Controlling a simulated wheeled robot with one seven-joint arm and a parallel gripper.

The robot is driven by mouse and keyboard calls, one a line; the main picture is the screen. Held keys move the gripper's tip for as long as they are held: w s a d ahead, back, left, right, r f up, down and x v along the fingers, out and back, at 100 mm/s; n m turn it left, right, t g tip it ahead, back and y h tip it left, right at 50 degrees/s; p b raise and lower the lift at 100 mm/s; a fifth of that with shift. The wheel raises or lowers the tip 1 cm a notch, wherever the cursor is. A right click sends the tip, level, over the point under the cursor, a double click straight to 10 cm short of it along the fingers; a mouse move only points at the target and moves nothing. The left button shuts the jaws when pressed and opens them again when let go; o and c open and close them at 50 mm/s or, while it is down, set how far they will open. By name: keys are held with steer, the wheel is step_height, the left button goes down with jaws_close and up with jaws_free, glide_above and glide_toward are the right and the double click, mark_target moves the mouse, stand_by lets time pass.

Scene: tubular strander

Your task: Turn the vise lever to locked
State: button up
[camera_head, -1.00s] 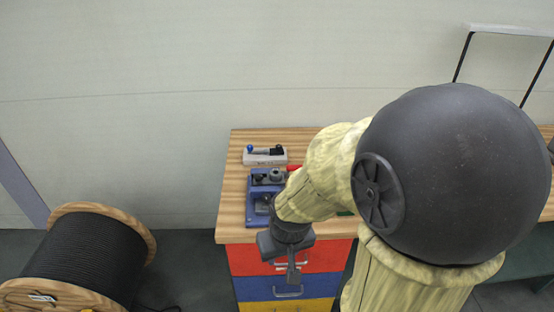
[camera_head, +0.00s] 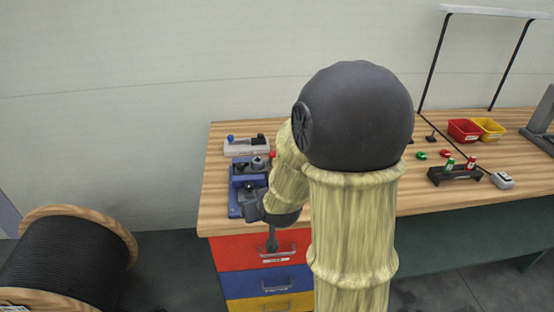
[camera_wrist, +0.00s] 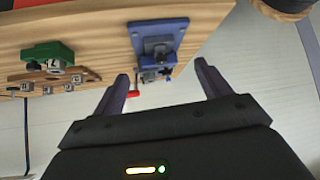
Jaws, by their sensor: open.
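The blue vise (camera_head: 237,196) stands near the left front of the wooden bench, partly hidden by my arm in the head view. In the wrist view the blue vise (camera_wrist: 158,30) shows at the top middle, beyond my fingertips. A red-ended lever (camera_head: 272,154) shows at its back right in the head view. The red lever end (camera_wrist: 133,94) is close to the left fingertip in the wrist view; I cannot tell if they touch. My gripper (camera_wrist: 162,70) is open with nothing between its fingers. In the head view my gripper (camera_head: 272,240) is near the bench's front edge.
A grey block with a blue-knobbed handle (camera_head: 246,148) sits behind the vise. Red and yellow bins (camera_head: 465,130), a dark rack (camera_head: 455,177) and small parts are on the right. Coloured drawers (camera_head: 265,280) are under the bench. A cable spool (camera_head: 70,255) stands at left.

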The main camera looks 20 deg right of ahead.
steer(key=w+d+f+m+t+h+b, duration=0.2)
steer(key=w+d+t+h+b, duration=0.2)
steer(key=w+d+t+b, duration=0.3)
steer(key=w+d+t, duration=0.1)
steer(key=d, duration=0.2)
steer(key=shift+d+m+t+b, duration=0.15)
steer(key=shift+m+t+b, duration=0.15)
steer(key=shift+f, duration=0.1)
